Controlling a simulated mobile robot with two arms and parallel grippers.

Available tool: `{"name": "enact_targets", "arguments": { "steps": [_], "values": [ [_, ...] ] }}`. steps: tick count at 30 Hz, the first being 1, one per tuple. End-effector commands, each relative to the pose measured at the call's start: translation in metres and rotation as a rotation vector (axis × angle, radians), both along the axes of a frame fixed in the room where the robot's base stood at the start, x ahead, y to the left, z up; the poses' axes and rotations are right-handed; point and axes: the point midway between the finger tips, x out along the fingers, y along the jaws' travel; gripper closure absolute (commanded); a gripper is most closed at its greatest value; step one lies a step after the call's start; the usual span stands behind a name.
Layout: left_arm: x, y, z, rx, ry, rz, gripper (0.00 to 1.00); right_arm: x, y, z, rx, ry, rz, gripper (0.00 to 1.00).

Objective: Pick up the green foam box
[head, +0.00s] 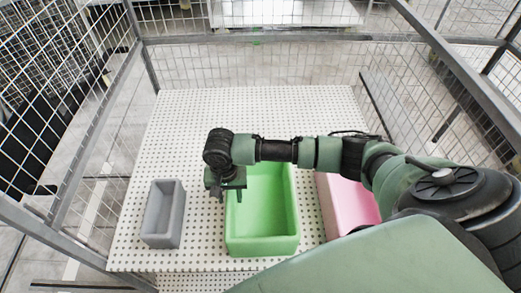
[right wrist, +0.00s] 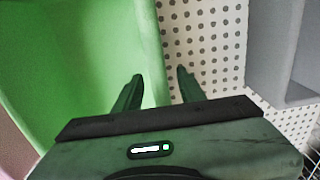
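The green foam box (head: 262,225) is an open-topped bin on the perforated white table. My right arm reaches across it from the right. My right gripper (head: 228,194) is over the box's left wall, pointing down. In the right wrist view the right gripper (right wrist: 160,85) has its two fingers apart, with the green box's wall (right wrist: 151,50) showing between them beside a strip of bare table. I cannot tell whether a finger touches the wall. My left gripper is not in view.
A smaller grey foam box (head: 163,214) stands to the left, with a strip of bare table between. A pink foam box (head: 345,203) stands to the right, partly hidden by my arm. The table (head: 200,110) is clear at the back. Wire mesh fencing surrounds it.

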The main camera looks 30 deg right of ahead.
Motion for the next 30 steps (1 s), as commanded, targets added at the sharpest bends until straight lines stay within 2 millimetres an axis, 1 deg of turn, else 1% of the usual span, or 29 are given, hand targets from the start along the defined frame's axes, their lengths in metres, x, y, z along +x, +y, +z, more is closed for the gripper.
{"name": "enact_targets", "arguments": {
  "steps": [1,4,7,12,13,14,15,17,26,30],
  "values": [
    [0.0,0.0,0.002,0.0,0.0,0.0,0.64,0.0,0.0,-0.007,-0.001,0.002,-0.001,0.6],
    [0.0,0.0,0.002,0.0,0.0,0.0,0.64,0.0,0.0,-0.017,0.0,0.001,0.0,0.6],
    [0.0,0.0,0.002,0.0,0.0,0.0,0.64,0.0,0.001,-0.021,0.001,0.0,0.001,0.6],
    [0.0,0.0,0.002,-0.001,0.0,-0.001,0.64,0.0,0.001,-0.021,0.001,-0.001,0.001,0.6],
    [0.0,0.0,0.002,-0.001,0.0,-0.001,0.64,0.0,0.001,-0.021,0.001,-0.001,0.001,0.66],
    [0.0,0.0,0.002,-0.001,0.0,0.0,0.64,0.0,0.001,-0.021,0.001,-0.001,0.001,0.74],
    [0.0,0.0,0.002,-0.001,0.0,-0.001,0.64,0.0,0.001,-0.021,0.001,-0.001,0.001,0.85],
    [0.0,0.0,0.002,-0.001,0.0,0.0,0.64,0.0,0.001,-0.021,0.001,-0.001,0.001,1.0],
    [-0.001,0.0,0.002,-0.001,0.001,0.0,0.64,0.0,0.0,-0.021,0.001,-0.001,0.001,1.0],
    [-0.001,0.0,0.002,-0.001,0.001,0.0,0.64,0.0,0.0,-0.016,0.001,-0.001,0.001,1.0]
  ]
}}
